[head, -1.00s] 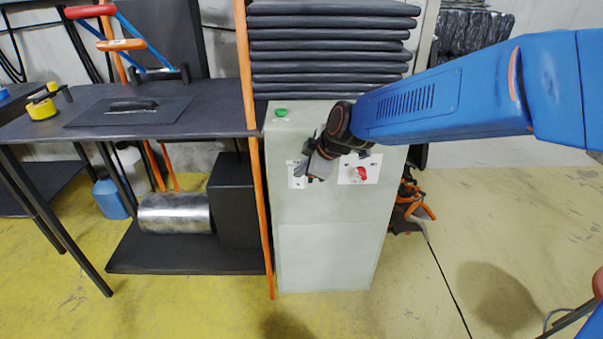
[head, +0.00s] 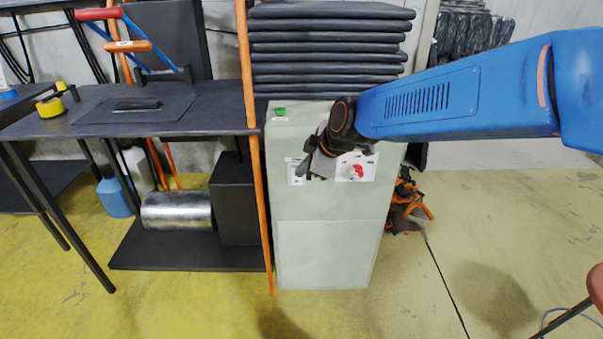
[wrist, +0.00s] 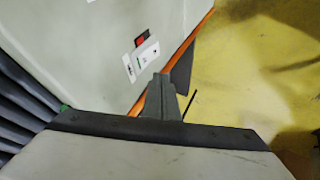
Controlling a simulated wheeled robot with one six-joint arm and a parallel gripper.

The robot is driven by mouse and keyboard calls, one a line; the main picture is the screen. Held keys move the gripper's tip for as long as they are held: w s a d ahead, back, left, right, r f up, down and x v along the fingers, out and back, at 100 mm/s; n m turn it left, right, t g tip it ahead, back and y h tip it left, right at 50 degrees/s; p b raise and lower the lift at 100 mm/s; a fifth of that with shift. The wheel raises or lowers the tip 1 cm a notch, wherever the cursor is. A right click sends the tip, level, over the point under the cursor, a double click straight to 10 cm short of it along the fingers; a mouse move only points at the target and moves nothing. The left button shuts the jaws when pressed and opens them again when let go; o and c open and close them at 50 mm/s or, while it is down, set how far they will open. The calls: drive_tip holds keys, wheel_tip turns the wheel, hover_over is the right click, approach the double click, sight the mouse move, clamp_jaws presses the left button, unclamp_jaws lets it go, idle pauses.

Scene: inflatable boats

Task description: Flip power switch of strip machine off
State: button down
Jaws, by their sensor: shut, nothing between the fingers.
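The strip machine is a pale grey-green cabinet (head: 322,245) in the middle of the head view. Its front carries a white plate (head: 297,172) on the left and another plate with a red knob (head: 357,172) on the right. The wrist view shows the left plate (wrist: 145,57) with a small red and black switch (wrist: 142,38) at its end. Which way the switch is tipped is too small to tell. My gripper (head: 312,171) is shut and empty in front of the cabinet, between the plates. In the wrist view its fingertips (wrist: 159,79) appear just below the left plate; contact cannot be told.
A green button (head: 280,111) sits near the cabinet's top. An orange pole (head: 260,205) leans along its left side, beside a dark workbench (head: 205,115). Stacked dark panels (head: 330,50) lie above and behind. Orange-handled tools (head: 408,205) lie right of it. Floor in front is clear.

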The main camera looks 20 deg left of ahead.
drive_tip(key=w+r+v, duration=0.1)
drive_tip(key=v, duration=0.7)
drive_tip(key=shift+w+a, duration=0.2)
drive_tip(key=shift+d, duration=0.1)
drive_tip(key=s+d+f+m+h, duration=0.1)
drive_tip(key=s+d+m, duration=0.2)
drive_tip(key=d, duration=0.6)
drive_tip(key=s+d+m+t+h, duration=0.1)
drive_tip(key=s+d+m, duration=0.25)
drive_tip(key=d, duration=0.55)
drive_tip(key=s+d+f+m+h, duration=0.1)
drive_tip(key=s+d+m, duration=0.15)
drive_tip(key=d, duration=0.55)
drive_tip(key=s+d+f+m+h, duration=0.1)
drive_tip(key=s+d+f+m, duration=0.2)
drive_tip(key=s+d+m, duration=0.2)
drive_tip(key=s+d+f+m+h, duration=0.2)
drive_tip(key=s+d+m, duration=0.3)
drive_tip(key=s+d, duration=0.4)
drive_tip(key=shift+s+d+f+m+g, duration=0.3)
drive_tip(key=shift+s+d+f+m, duration=0.1)
drive_tip(key=shift+d+f, duration=0.6)
drive_tip(key=shift+r, duration=0.1)
